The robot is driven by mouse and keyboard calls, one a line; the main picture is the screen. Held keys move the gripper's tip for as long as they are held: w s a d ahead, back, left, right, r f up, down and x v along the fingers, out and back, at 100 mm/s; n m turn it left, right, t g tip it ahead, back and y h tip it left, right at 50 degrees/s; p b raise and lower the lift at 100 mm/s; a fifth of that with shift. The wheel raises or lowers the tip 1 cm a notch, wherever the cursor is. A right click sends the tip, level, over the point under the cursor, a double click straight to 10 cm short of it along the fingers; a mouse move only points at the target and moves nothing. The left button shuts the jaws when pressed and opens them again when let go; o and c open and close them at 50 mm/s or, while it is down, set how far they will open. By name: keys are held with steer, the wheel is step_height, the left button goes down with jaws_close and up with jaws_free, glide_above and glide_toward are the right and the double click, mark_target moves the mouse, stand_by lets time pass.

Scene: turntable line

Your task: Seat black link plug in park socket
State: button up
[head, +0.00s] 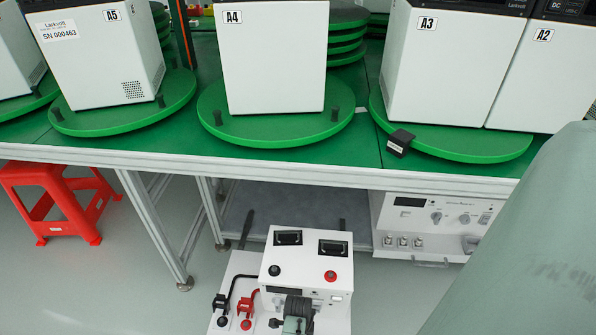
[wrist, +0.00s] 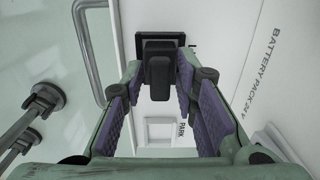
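The black link plug (wrist: 159,78) shows in the wrist view as a dark block standing out from a black square fitting (wrist: 127,45) on a white panel. My gripper (wrist: 158,72) has its two purple-padded fingers on either side of the plug, with gaps visible between pads and plug. It looks open. The word PARK (wrist: 182,130) is printed on the panel beside a white square frame (wrist: 158,131). In the head view, my gripper (head: 298,325) is at the front of the white battery unit (head: 308,258), in front of a dark ribbed block. The plug's seating depth is hidden.
A black plug (head: 220,301) and a red plug (head: 247,306) with cables sit left on the unit. A green table (head: 180,135) with turntables and white boxes stands behind. A grey rail (wrist: 87,50) shows in the wrist view. A red stool (head: 62,190) stands left.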

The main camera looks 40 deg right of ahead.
jaws_close()
steer(key=shift+r, duration=0.1)
stand_by(0.4)
